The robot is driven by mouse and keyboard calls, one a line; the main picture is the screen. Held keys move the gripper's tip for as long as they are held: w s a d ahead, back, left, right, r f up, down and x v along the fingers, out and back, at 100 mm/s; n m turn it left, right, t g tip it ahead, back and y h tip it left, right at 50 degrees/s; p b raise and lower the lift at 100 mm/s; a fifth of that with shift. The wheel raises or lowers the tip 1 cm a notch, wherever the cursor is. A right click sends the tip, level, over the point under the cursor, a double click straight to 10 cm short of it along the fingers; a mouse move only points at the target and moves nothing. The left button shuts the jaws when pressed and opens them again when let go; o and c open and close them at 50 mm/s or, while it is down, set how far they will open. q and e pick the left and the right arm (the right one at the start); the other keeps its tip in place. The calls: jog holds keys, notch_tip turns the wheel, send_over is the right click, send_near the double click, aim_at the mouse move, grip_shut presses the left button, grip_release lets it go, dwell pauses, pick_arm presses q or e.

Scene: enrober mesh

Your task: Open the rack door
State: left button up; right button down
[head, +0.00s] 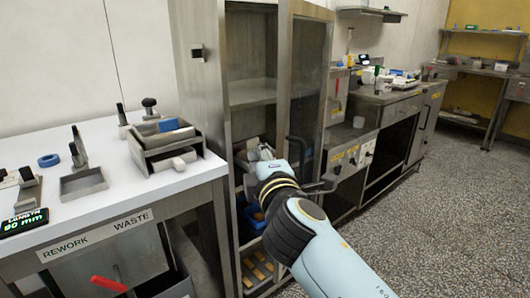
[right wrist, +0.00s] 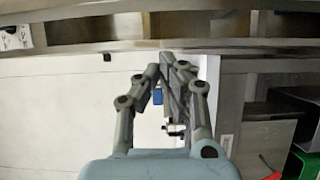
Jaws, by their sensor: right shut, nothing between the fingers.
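The tall metal rack (head: 210,90) stands left of centre in the head view, with its front uncovered and shelves showing inside. Its framed door (head: 287,75) stands swung out at the right side of the opening, with a see-through panel. My right gripper (head: 258,153) is shut and empty in front of the opening, just left of the door. A dark curved bar shows beside it near the door; I cannot tell if it is the door handle. In the right wrist view my right gripper (right wrist: 170,62) has its fingertips together. My left gripper is not in view.
A white bench (head: 110,195) with metal trays (head: 165,145) stands close on the left. A blue bin (head: 254,216) sits low in the rack. A metal counter (head: 385,95) stands beyond the door. The speckled floor (head: 440,210) at right is clear.

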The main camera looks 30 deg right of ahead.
jog(key=x, duration=0.9)
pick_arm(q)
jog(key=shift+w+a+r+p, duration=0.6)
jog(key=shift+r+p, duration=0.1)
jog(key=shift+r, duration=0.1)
pick_arm(e)
jog(key=s, duration=0.1)
jog(key=s+d, duration=0.1)
jog(key=s, duration=0.2)
jog(key=shift+d, duration=0.3)
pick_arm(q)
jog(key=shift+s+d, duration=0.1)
pick_arm(e)
jog(key=shift+s, duration=0.15)
